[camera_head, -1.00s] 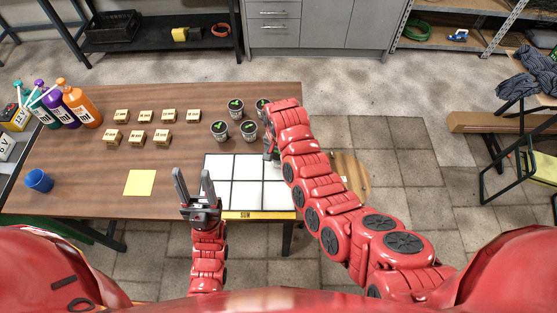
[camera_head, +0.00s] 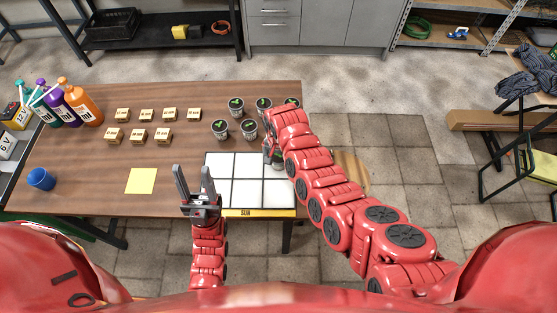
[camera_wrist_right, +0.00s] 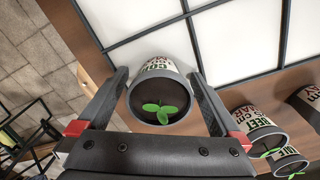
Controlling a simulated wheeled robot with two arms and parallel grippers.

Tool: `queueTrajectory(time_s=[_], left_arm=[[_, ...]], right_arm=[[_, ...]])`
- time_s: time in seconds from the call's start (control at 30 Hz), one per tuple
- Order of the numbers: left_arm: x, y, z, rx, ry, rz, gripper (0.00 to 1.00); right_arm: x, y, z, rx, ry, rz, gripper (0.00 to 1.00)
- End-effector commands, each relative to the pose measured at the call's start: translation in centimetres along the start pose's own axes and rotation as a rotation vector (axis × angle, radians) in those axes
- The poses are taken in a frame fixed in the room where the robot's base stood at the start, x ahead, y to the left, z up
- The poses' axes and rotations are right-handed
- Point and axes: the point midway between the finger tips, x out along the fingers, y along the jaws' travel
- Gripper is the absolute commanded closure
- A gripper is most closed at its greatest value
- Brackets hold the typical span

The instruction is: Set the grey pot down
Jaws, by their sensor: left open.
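The grey pot (camera_wrist_right: 160,98), with a label and a small green sprout, is between the fingers of my right gripper (camera_wrist_right: 158,74) in the right wrist view, and they appear shut on it. In the head view the right gripper (camera_head: 270,153) is over the upper right of the white gridded tray (camera_head: 249,180), and the red arm partly hides the pot. Whether the pot's base touches the tray is not clear. My left gripper (camera_head: 195,185) is open and empty, just left of the tray, fingers pointing away from me.
Several other grey pots (camera_head: 249,130) stand on the brown table (camera_head: 80,180) behind the tray. Labelled wooden blocks (camera_head: 140,136), a yellow sheet (camera_head: 141,181), a blue cup (camera_head: 40,179) and bottles (camera_head: 83,106) are on the left. The visible tray cells are empty.

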Motion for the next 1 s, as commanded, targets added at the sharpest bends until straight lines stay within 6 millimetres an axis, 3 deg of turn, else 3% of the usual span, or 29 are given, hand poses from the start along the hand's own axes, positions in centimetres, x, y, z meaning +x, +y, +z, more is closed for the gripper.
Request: queueTrajectory(time_s=[0.17, 0.37, 0.67, 0.77, 0.83, 1.0], left_arm=[[0.5, 0.0, -0.1, 0.0, 0.0, 0.0, 0.5], [-0.3, 0.0, 0.1, 0.0, 0.0, 0.0, 0.5], [-2.0, 0.1, 0.3, 0.0, 0.0, 0.0, 0.5], [-2.5, 0.1, 0.4, 0.0, 0.0, 0.0, 0.5], [-1.2, 0.1, 0.2, 0.0, -0.001, 0.0, 0.5], [-0.2, 0.0, 0.0, 0.0, 0.0, 0.0, 0.5]], right_arm=[[-0.5, 0.0, 0.0, 0.0, 0.0, 0.0, 0.0], [-1.8, -0.2, -0.2, -0.001, 0.006, -0.003, 0.0], [-6.4, -0.1, -0.1, 0.001, 0.004, -0.006, 0.0], [-8.9, -0.2, -0.2, 0.001, 0.006, -0.006, 0.0], [-10.9, 0.0, -0.1, 0.002, 0.0, -0.003, 0.0], [-12.2, 0.0, 0.0, 0.0, -0.001, 0.0, 0.0]])
